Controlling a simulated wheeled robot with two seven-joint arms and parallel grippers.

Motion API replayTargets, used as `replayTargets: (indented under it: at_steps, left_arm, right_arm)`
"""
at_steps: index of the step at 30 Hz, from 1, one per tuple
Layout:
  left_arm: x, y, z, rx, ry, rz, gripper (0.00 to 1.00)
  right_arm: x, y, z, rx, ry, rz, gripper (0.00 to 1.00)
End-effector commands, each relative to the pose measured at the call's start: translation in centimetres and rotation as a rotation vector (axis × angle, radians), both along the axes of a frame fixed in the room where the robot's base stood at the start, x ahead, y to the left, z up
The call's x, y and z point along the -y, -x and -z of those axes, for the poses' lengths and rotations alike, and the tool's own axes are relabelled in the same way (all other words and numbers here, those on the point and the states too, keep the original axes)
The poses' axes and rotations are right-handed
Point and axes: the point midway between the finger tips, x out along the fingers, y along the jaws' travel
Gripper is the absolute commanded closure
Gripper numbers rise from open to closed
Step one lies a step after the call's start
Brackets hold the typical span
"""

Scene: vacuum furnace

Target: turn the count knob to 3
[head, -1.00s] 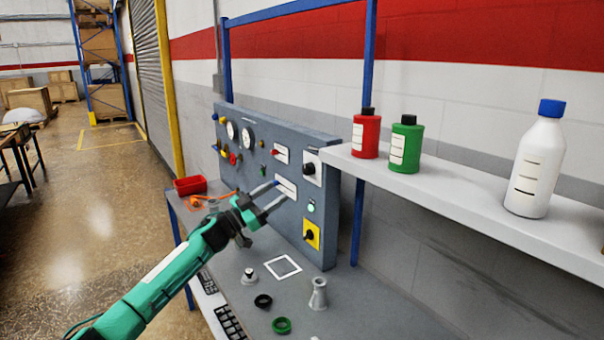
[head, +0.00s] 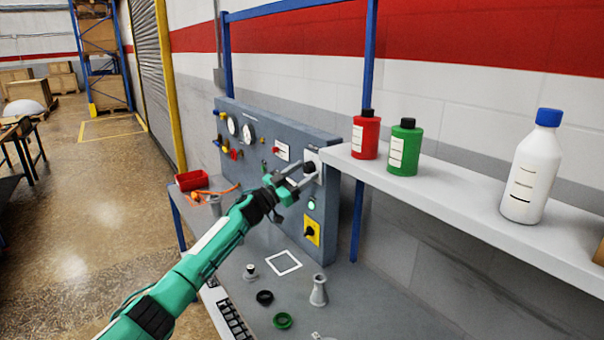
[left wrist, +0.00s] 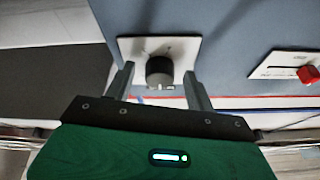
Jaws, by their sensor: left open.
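The count knob looks to be the black round knob on a white plate at the panel's upper right (head: 309,167). In the left wrist view the knob (left wrist: 159,70) sits between the two fingers, with its plate (left wrist: 185,46) behind it. My left gripper (head: 303,172) is open, its fingers pointing at the panel on either side of the knob. In the left wrist view the left gripper (left wrist: 159,82) shows a gap on each side of the knob. The marks on the plate are too small to read. My right gripper is not in view.
The grey panel (head: 262,130) also carries gauges, a green-lit button (head: 311,204) and a yellow-plated switch (head: 312,231). A red slider (left wrist: 308,74) is beside the knob. A shelf (head: 430,195) with bottles juts out at right. Small parts lie on the bench below.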

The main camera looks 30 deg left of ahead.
Motion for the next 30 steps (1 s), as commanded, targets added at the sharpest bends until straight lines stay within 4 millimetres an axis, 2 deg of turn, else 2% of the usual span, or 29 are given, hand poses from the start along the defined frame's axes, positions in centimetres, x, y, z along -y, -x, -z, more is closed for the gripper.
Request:
replayTargets:
  at_steps: [4,11,22,30]
  left_arm:
    - [0.0,0.0,0.0,0.0,0.0,0.0,0.45]
    - [0.0,0.0,0.0,0.0,0.0,0.0,0.9]
    - [-0.1,0.0,0.1,0.021,-0.052,-0.001,0.9]
    - [-0.4,-0.1,0.1,0.091,-0.219,-0.001,0.9]
  right_arm:
    - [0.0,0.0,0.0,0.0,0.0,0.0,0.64]
    - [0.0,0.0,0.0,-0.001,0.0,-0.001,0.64]
    - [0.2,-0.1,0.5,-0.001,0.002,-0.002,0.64]
    - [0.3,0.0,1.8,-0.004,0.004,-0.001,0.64]
